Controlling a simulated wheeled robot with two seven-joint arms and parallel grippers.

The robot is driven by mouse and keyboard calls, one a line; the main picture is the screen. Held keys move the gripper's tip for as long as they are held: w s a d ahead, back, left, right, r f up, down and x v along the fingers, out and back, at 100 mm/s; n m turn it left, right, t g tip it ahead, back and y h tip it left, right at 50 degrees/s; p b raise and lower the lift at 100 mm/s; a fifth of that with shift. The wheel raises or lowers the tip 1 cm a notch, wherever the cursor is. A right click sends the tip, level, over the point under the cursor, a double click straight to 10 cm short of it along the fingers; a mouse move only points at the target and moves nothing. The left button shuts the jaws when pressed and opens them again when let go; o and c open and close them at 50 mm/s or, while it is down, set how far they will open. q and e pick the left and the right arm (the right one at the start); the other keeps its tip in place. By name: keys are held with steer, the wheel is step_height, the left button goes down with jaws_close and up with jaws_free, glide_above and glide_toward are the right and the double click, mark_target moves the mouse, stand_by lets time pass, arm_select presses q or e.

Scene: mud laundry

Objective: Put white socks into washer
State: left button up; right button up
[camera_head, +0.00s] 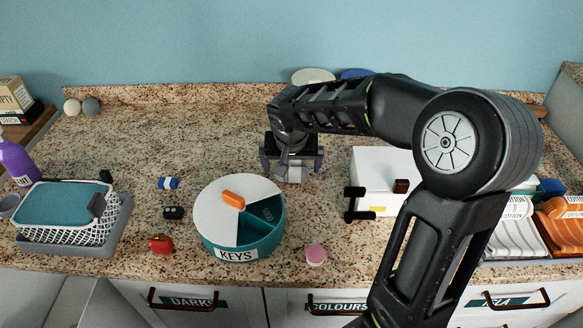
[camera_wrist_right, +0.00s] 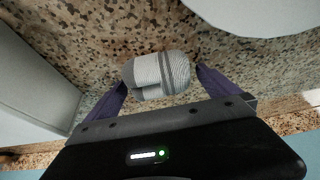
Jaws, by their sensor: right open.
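A rolled pale sock bundle with grey stripes (camera_wrist_right: 160,72) lies on the speckled counter in the right wrist view. My right gripper (camera_wrist_right: 161,80) is open, with its two purple fingers on either side of the bundle and small gaps beside it. In the head view, my right gripper (camera_head: 291,166) points down at the middle of the counter, and a small pale part of the bundle (camera_head: 295,174) shows between its fingers. My left gripper is not in view. I cannot pick out a washer with certainty.
A round teal KEYS box (camera_head: 222,253) stands left of the gripper, with a white box (camera_head: 382,165) to its right. Labelled drawers (camera_head: 185,303) lie below.

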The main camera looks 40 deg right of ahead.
steer(key=shift+f, duration=0.2)
steer(key=shift+c, duration=0.2)
steer(key=c, duration=1.4)
